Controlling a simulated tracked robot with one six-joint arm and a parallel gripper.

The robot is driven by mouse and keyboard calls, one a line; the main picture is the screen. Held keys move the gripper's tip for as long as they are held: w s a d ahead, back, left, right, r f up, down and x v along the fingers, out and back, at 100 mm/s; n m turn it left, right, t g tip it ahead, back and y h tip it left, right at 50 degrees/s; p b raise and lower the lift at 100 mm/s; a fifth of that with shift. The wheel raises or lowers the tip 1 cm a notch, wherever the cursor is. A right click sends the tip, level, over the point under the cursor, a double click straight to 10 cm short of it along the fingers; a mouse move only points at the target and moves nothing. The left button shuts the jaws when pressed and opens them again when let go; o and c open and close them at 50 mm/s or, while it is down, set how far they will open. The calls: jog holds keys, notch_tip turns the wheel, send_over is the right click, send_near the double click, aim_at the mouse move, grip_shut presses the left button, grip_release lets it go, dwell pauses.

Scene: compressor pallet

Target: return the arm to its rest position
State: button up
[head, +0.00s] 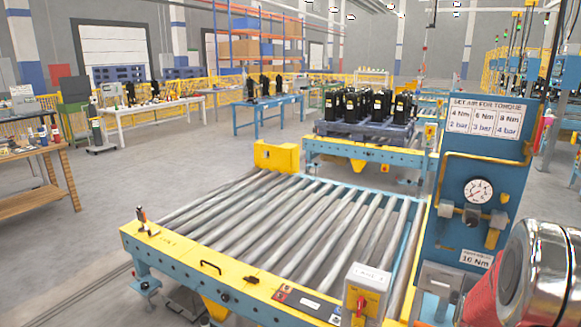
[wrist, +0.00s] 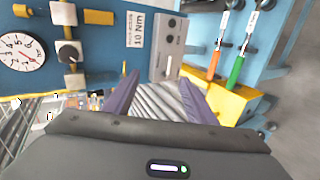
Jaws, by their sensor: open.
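My gripper (wrist: 160,90) shows in the wrist view with its two dark purple fingers spread apart. The gap between them is empty of any held thing, and grey rollers show through it. Beyond the fingers is the blue torque panel (wrist: 105,50). The gripper itself is not visible in the head view.
In the head view the roller conveyor (head: 290,225) is bare, with a red-knobbed box (head: 366,290) at its front corner. The blue panel (head: 478,190) with a gauge (head: 478,192) stands at right. Orange (wrist: 214,64) and green (wrist: 236,70) handled tools hang near the gripper. Open floor lies left.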

jog(key=s+a+r+m+g+y, duration=0.25)
jog(key=s+a+m, duration=0.35)
jog(key=a, duration=0.5)
jog(key=s+a+r+m+g+y, duration=0.1)
jog(key=s+a+m+g+y, duration=0.15)
jog(key=s+a+m, duration=0.5)
jog(key=s+a+r+n+y, duration=0.1)
jog(key=s+a+r, duration=0.4)
jog(key=a, duration=0.5)
jog(key=s+a+r+n, duration=0.1)
jog(key=s+a+r, duration=0.5)
jog(key=s+a, duration=0.3)
jog(key=shift+s+a+r+n+t+y, duration=0.15)
jog(key=shift+s+a+n+t+y, duration=0.2)
jog(key=shift+a, duration=0.7)
jog(key=shift+d, duration=0.1)
